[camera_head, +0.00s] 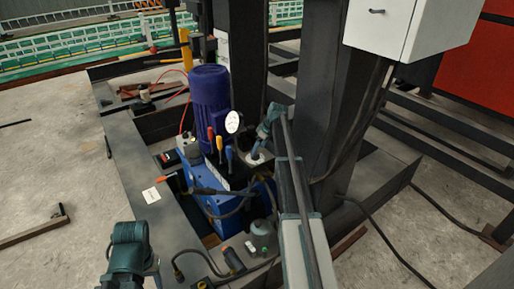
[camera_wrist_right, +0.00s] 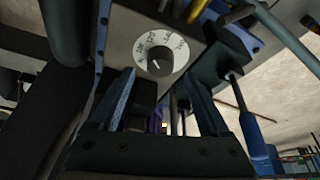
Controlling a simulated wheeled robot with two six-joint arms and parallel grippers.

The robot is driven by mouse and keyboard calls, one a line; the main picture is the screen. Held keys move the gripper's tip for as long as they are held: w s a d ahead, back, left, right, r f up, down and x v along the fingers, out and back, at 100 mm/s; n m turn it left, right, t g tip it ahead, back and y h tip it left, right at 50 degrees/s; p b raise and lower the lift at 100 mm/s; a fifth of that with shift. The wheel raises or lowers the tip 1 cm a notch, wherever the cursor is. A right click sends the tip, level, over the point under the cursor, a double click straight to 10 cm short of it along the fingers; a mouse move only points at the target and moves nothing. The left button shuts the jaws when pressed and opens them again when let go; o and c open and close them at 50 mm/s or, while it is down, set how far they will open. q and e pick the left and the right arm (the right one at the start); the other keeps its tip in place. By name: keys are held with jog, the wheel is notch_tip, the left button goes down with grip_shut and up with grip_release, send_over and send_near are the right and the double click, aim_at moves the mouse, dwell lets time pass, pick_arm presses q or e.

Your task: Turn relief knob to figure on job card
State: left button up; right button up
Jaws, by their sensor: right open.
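In the right wrist view the relief knob (camera_wrist_right: 160,61) is a dark round knob with a pale pointer mark, on a white dial ring (camera_wrist_right: 143,41) with printed figures too small to read surely. My right gripper (camera_wrist_right: 162,92) is open; its two fingers stand apart below the knob in the picture, not closed on it. In the head view my right wrist (camera_head: 268,122) is beside the blue hydraulic unit (camera_head: 226,190); I cannot make out the knob there. A small white card (camera_head: 151,195) lies on the dark beam; its writing is unreadable.
A blue motor (camera_head: 209,100) and a white-faced gauge (camera_head: 232,122) stand on the unit, with several coloured handles in front. A dark steel column (camera_head: 333,100) with a white cabinet (camera_head: 408,25) rises at right. Hoses run around the unit. Concrete floor at left is mostly clear.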

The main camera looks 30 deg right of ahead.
jog(key=p+v, duration=0.8)
jog(key=v, duration=0.2)
jog(key=shift+r, duration=0.2)
jog(key=shift+a, duration=0.1)
jog(key=s+a+r+g+p, duration=0.15)
jog(key=s+a, duration=0.25)
jog(key=a, duration=0.6)
jog(key=s+a+r+g+p, duration=0.1)
jog(key=s+a+r+p, duration=0.2)
jog(key=a, duration=0.8)
jog(key=s+a+g+p, duration=0.15)
jog(key=s+a, duration=0.35)
jog(key=a, duration=0.5)
jog(key=s+a+r+h+p, duration=0.1)
jog(key=s+a+r+p, duration=0.1)
jog(key=s+a, duration=0.5)
jog(key=s+a+r+m+h+p, duration=0.1)
jog(key=s+a+r+h+p, duration=0.1)
jog(key=s+a, duration=0.6)
jog(key=s+p, duration=0.1)
jog(key=s, duration=0.4)
jog(key=shift+s+r, duration=0.35)
